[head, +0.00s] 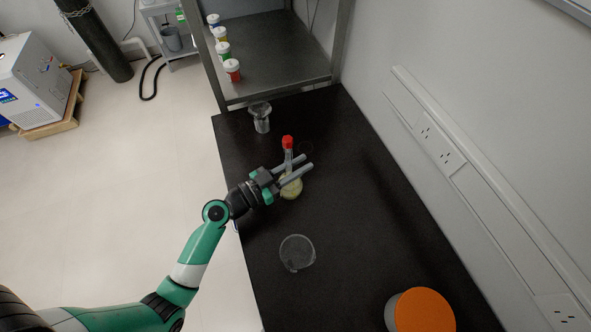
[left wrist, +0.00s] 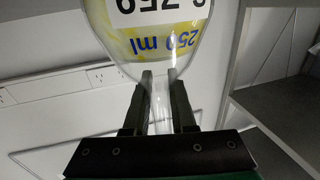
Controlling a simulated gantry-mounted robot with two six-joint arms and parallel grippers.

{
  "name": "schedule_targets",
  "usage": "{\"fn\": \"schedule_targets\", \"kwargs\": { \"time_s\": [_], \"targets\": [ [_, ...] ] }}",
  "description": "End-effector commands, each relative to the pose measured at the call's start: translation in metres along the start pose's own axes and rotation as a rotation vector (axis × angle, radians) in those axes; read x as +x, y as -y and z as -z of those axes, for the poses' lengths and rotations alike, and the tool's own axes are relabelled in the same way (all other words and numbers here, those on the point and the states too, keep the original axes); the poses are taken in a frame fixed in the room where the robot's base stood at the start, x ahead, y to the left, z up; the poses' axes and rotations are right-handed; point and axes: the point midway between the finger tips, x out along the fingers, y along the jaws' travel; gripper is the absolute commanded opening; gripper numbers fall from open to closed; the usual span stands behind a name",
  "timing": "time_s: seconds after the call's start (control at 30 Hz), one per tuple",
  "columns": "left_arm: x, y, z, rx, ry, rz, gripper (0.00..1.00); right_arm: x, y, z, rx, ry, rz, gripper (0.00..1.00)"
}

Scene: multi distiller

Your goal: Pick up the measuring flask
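The measuring flask (head: 291,188) has a round bulb with yellowish contents, a narrow clear neck and a red cap. It is on or just above the black bench; I cannot tell if its base touches. My left gripper (head: 306,165) reaches in from the left with its fingers on either side of the neck, below the cap. In the left wrist view the flask (left wrist: 160,42) appears inverted, its "250 ml" print readable upside down. There the neck lies between the fingertips of my left gripper (left wrist: 160,88); firm contact is unclear. My right gripper is out of view.
A clear beaker (head: 261,117) stands farther back on the bench (head: 350,215). A clear round dish (head: 297,252) lies nearer, and an orange-topped container (head: 423,311) stands at front right. A metal shelf (head: 275,60) holds several small jars. The wall bounds the right side.

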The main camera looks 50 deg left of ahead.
Motion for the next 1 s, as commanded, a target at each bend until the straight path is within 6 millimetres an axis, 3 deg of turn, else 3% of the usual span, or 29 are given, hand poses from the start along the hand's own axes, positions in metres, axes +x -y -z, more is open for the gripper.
{"fn": "schedule_targets", "kwargs": {
  "time_s": [0.33,0.47,0.7,1.0],
  "targets": [
    [0.0,0.0,0.035,0.002,-0.003,0.0,0.0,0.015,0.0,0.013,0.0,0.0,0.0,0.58],
    [-0.011,-0.009,0.051,0.002,-0.002,-0.001,0.0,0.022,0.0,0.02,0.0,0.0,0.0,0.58],
    [-0.038,-0.034,0.097,0.001,-0.002,-0.001,0.0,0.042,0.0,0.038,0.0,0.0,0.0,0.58],
    [-0.091,-0.08,0.123,0.0,0.001,-0.003,0.0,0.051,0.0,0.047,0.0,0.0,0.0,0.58]
  ]
}}
